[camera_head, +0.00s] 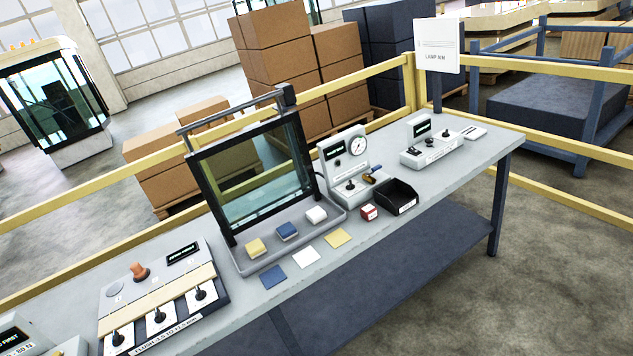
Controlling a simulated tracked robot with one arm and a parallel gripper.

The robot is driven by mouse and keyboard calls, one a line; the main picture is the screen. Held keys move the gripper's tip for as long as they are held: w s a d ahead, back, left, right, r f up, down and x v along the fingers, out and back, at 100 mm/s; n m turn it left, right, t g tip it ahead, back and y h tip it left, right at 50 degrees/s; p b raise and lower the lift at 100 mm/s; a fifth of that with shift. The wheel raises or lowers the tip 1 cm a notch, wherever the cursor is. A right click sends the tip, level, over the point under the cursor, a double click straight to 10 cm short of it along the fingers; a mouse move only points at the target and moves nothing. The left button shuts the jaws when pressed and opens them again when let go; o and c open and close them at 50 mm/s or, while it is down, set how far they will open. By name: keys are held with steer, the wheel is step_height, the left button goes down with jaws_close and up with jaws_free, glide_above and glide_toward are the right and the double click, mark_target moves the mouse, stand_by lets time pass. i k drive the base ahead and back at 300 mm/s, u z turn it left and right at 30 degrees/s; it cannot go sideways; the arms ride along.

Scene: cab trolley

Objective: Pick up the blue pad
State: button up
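The blue pad (287,231) is a small block on the grey tray (261,260) at the foot of a framed glass pane. It sits between a yellow pad (256,247) on its left and a white pad (316,215) on its right. In front of the tray, flat blue (275,276), white (306,257) and yellow (338,238) squares lie on the table top. My gripper is not visible in this view.
The long grey table (440,178) also carries a lever panel (160,300) at left, a gauge unit (350,165), a black bin (396,197), a red block (369,212) and a control box (432,148). Yellow railing (560,198) runs behind and to the right. The glass pane (255,175) stands behind the pads.

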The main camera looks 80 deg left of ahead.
mark_target(287, 231)
steer(key=i, duration=2.1)
steer(key=u, duration=3.6)
steer(key=i, duration=1.5)
steer(key=z, duration=0.05)
